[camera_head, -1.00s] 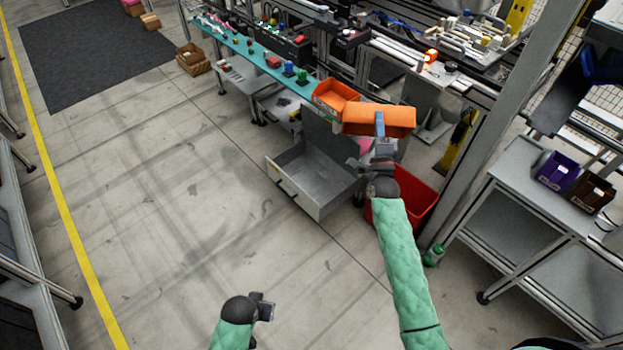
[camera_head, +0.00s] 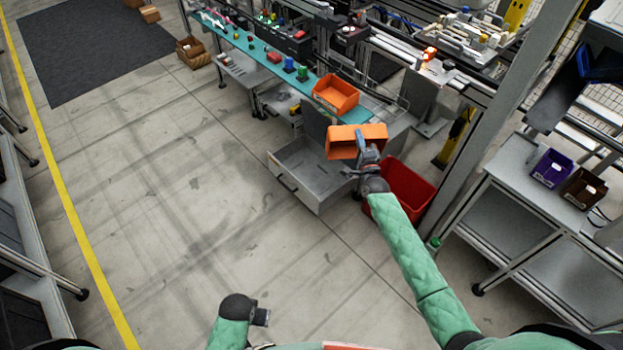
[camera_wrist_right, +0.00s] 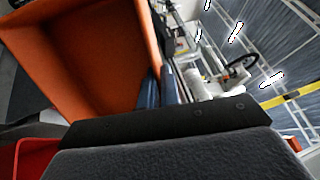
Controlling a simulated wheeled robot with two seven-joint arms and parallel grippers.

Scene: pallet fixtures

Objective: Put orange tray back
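The held orange tray (camera_head: 343,142) is tilted on its side in the head view, its open side facing the camera's lower left. It also fills the left of the right wrist view (camera_wrist_right: 85,55). My right gripper (camera_head: 368,150) is shut on the tray's right wall, above the open grey drawer and near the bench end. A second orange tray (camera_head: 336,93) sits upright on the teal bench top, apart from the held one. My left gripper (camera_head: 262,317) is low over the floor, far from both trays; its fingers are too small to judge.
The teal bench (camera_head: 250,45) carries several small parts. An open grey drawer (camera_head: 308,178) juts out below its end. A red bin (camera_head: 408,188) stands beside my right forearm. A side table (camera_head: 530,200) with purple and brown bins is at right.

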